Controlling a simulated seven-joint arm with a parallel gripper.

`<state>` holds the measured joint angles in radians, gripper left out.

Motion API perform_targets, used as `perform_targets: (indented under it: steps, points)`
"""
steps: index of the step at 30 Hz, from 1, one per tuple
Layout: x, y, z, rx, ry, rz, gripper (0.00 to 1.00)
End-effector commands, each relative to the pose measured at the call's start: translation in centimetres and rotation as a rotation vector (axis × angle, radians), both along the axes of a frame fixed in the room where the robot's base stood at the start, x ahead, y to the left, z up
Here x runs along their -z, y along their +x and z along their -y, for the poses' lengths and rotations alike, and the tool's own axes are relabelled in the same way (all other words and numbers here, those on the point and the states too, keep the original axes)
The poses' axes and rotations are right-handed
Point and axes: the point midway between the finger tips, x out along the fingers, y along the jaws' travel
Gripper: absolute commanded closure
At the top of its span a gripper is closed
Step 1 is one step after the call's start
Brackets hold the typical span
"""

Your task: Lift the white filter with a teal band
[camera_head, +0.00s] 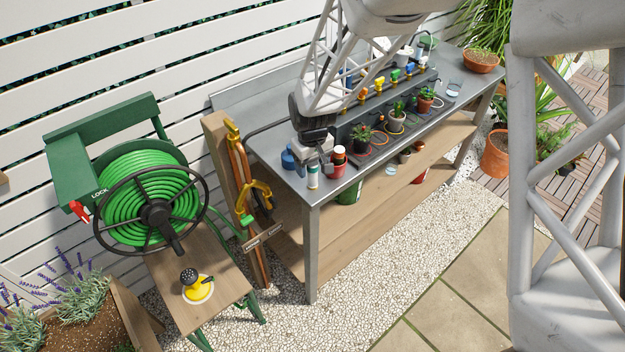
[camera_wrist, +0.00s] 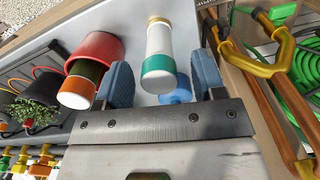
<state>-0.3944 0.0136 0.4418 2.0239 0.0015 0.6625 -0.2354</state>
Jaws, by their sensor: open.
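The white filter with a teal band (camera_wrist: 158,42) stands near the left end of the metal bench. It also shows in the head view (camera_head: 312,178), close to the bench's front edge. My gripper (camera_wrist: 163,78) is open, with one blue-grey finger on each side of the filter's teal-banded end in the wrist view. Gaps show between the filter and both fingers, and the filter extends beyond them. I cannot tell how deep it sits between them. In the head view my gripper (camera_head: 314,160) is above and just behind the filter and partly hides the bench there.
A red pot (camera_wrist: 99,47) holding an orange-and-white cylinder is close beside one finger. A blue round item (camera_head: 287,159) is on the other side, partly hidden in the wrist view. Potted plants and colored valves stand along the bench (camera_head: 262,151).

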Motion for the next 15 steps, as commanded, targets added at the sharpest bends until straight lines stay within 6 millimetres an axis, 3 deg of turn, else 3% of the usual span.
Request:
perform_targets:
  steps: [4, 15]
  points:
    - [0.00, 0.00, 0.00, 0.000, 0.000, 0.000, 0.40]
    - [0.00, 0.00, 0.00, 0.000, 0.000, 0.000, 0.96]
